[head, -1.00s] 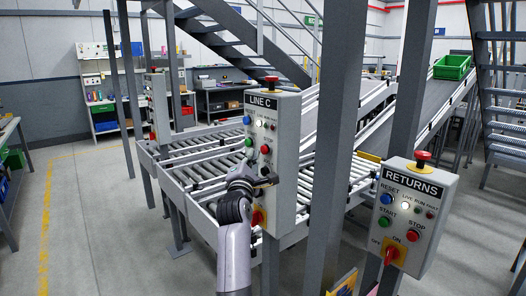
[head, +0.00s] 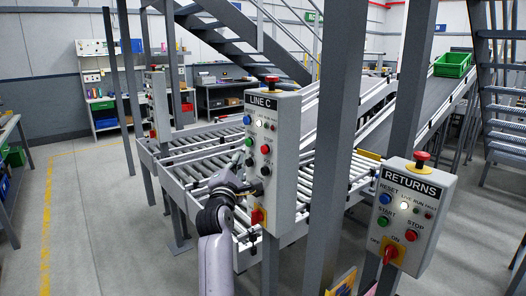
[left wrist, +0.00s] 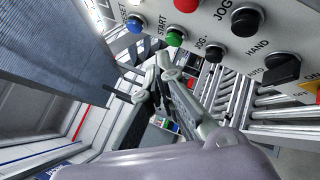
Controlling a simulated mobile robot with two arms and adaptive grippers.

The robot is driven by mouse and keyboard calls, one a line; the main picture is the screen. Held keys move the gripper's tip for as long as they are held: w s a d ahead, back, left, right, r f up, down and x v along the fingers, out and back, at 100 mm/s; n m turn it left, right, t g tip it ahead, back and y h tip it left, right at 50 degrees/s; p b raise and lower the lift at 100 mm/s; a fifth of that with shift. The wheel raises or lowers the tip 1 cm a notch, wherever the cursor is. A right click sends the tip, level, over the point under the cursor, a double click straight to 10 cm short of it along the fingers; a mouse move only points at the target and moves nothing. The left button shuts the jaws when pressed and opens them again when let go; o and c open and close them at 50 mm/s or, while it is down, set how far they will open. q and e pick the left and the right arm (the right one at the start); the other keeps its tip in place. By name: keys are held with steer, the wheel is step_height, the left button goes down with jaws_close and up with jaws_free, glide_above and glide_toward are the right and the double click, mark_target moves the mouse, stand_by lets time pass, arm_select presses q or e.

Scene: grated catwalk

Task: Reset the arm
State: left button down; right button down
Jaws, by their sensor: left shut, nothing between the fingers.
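The LINE C control box (head: 285,150) stands mid-picture in the head view. Its front carries a blue button (head: 247,119), a green button (head: 249,142), a red button (head: 265,149), black buttons and a red rotary switch (head: 257,216). My left gripper (head: 257,189) is shut and empty, at the lower left of this front. In the left wrist view my fingers (left wrist: 157,75) point up below the row with the blue RESET button (left wrist: 135,23) and green START button (left wrist: 175,37). Whether they touch the box is unclear. My right gripper is not in view.
Roller conveyors (head: 190,150) run behind the LINE C box. A green crate (head: 453,65) sits on the far incline. Open floor (head: 100,220) lies to the left.

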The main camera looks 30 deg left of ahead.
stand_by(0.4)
arm_select(q)
steer(key=d+f+m+g+h+b, duration=0.15)
steer(key=d+f+m, duration=0.25)
steer(key=f, duration=0.9)
steer(key=d+f+m+g+h, duration=0.2)
steer(key=d+f+m, duration=0.25)
steer(key=f, duration=0.95)
steer(key=d+f+m+g+h+b, duration=0.1)
steer(key=d+f+m+g+h, duration=0.3)
steer(key=f, duration=0.9)
steer(key=s+d+f+m+g, duration=0.1)
steer(key=s+d+f+m, duration=0.15)
steer(key=s+f, duration=0.4)
steer(key=s+d+f+m, duration=0.1)
steer(key=s+f+m, duration=0.2)
steer(key=f, duration=0.7)
steer(key=s+d+f+m+g+b, duration=0.1)
steer(key=s+d+f+m+g, duration=0.2)
steer(key=s+f, duration=0.8)
steer(key=s+d+f+m+g, duration=0.15)
steer(key=s+f+m, duration=0.25)
steer(key=s+f, duration=0.75)
steer(key=s+f+m+g, duration=0.2)
steer(key=s+f+m, duration=0.1)
steer(key=s, duration=1)
steer(key=s+f+m+g+b, duration=0.1)
steer(key=s+f+m+g, duration=0.2)
steer(key=s, duration=1.1)
steer(key=shift+s+a, duration=0.15)
